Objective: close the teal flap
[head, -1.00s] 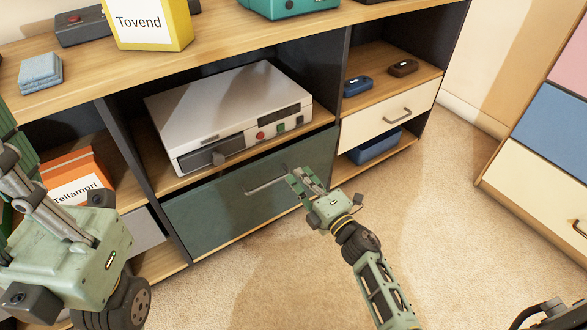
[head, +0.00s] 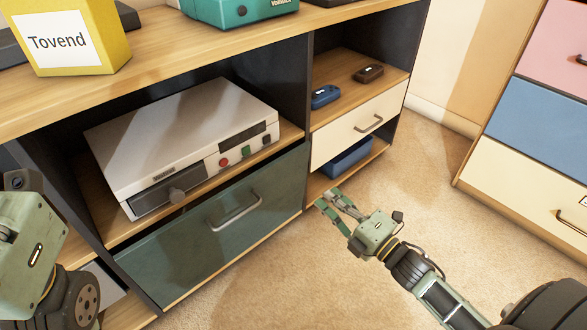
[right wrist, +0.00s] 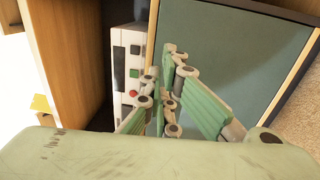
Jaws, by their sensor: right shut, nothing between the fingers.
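The teal flap (head: 175,262) fills the lower middle bay of the shelf unit. It stands upright and looks about flush with the frame, its top edge just under the shelf board. A grey bar handle (head: 236,212) is on it. The flap also shows in the right wrist view (right wrist: 245,45), beyond the fingers. My right gripper (head: 328,198) is shut and empty, just right of the flap's right edge and apart from the handle. In the right wrist view its fingers (right wrist: 172,62) overlap the flap's edge. Only my left wrist shows at the left edge; its fingers are out of frame.
A white and grey device (head: 180,135) sits on the shelf above the flap. A cream drawer (head: 345,142) and a blue bin (head: 348,158) are to the right. A coloured drawer cabinet (head: 535,125) stands further right. The carpet (head: 290,270) in front is clear.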

